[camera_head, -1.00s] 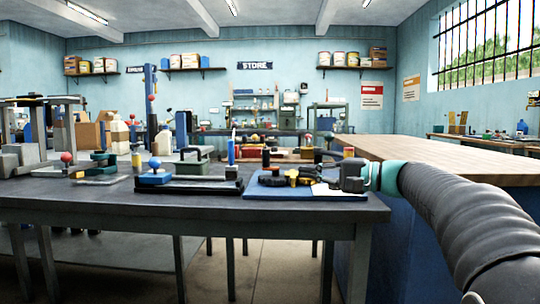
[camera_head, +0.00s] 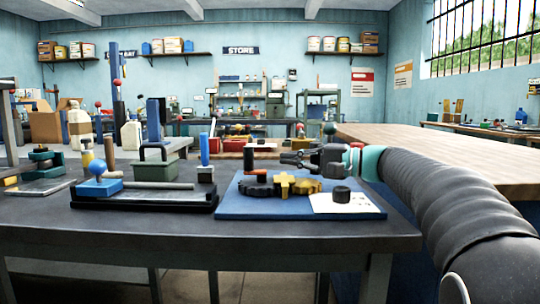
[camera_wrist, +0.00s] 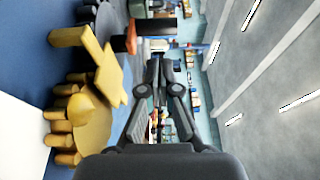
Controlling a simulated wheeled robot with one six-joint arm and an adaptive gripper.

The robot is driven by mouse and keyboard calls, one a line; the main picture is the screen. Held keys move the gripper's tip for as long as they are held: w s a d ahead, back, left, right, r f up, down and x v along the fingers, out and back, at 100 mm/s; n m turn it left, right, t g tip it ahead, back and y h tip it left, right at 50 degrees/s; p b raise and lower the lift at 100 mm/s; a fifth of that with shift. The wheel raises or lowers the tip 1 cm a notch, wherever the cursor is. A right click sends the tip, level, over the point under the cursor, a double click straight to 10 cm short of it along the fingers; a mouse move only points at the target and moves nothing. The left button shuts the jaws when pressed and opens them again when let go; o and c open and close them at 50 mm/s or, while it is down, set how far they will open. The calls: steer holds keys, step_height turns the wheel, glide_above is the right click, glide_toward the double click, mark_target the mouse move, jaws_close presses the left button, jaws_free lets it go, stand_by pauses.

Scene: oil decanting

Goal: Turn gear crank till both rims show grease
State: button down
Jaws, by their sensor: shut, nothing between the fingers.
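A blue board (camera_head: 235,208) on the dark bench carries a dark gear (camera_head: 258,188) and a yellow gear (camera_head: 303,185) with a raised yellow cross piece (camera_head: 284,184). A dark upright handle with an orange-red lower part (camera_head: 249,158), perhaps the crank, stands by the dark gear; it also shows in the wrist view (camera_wrist: 119,43). My gripper (camera_head: 283,158) is shut and empty, level, pointing left above the gears, to the right of that handle and apart from it. The wrist view shows the yellow gear (camera_wrist: 90,120) beside my closed fingers (camera_wrist: 154,70). Grease on the rims cannot be made out.
A black tray with a blue block (camera_head: 97,187) and a green box (camera_head: 155,170) stand to the left. A wooden counter (camera_head: 440,155) is at the right.

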glide_above(257, 179)
steer(key=d, duration=0.1)
steer(key=shift+s+d, duration=0.1)
steer(key=shift+s, duration=0.15)
steer(key=shift+w+a, duration=0.2)
steer(key=shift+a, duration=0.3)
steer(key=shift+a, duration=0.35)
steer(key=shift+d, duration=0.2)
steer(key=shift+n+g+p, duration=0.3)
steer(key=shift+g+p, duration=0.1)
steer(key=shift+g, duration=0.1)
